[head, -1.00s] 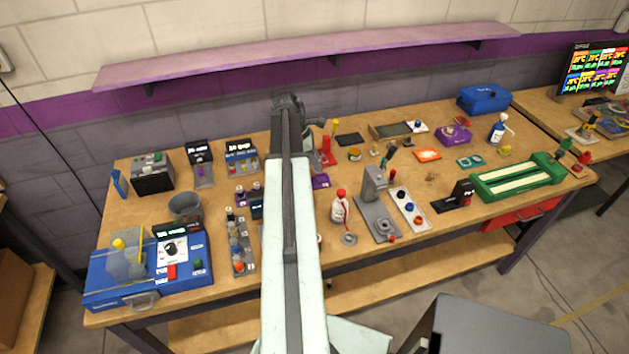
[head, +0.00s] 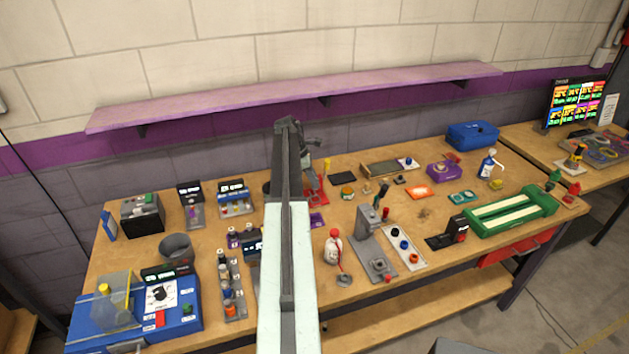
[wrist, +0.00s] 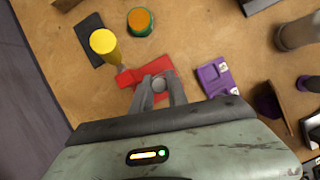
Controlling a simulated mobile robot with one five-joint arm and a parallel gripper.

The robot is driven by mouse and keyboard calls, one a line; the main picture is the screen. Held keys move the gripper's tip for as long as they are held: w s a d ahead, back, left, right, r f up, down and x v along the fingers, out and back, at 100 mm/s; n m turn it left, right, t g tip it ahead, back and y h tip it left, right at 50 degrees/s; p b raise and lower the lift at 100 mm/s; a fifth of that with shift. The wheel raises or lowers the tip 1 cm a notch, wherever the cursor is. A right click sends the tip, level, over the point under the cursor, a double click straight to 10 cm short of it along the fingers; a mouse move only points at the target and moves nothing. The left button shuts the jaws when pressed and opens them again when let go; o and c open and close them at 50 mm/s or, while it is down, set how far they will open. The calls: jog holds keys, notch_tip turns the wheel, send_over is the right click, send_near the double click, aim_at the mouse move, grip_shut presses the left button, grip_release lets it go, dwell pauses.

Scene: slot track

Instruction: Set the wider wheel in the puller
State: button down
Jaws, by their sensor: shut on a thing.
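In the wrist view my gripper (wrist: 160,86) is shut on a small round grey piece (wrist: 159,84), seen from above between the fingertips. I cannot tell its width or whether it is the wider wheel. A red fixture (wrist: 130,77) lies directly below or behind the fingertips; whether the held piece touches it is unclear. This fixture may be the puller. It also shows beside my arm in the head view (head: 312,196), partly hidden. In the head view my gripper (head: 314,146) is at the far end of the arm, its fingertips hard to make out.
A yellow cylinder (wrist: 104,42) stands close left of the red fixture, by a black pad (wrist: 84,40). A green and orange pot (wrist: 141,20) stands beyond. A purple block (wrist: 215,78) lies right. A grey press (head: 372,245) and a white tray (head: 404,247) stand nearer the front.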

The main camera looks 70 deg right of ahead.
jog(key=shift+f+b, duration=2.3)
jog(key=shift+f, duration=0.45)
jog(key=shift+f, duration=0.15)
jog(key=c, duration=1.2)
grip_release()
jog(key=p+v, duration=0.7)
jog(key=v, duration=0.1)
jog(key=shift+f, duration=0.1)
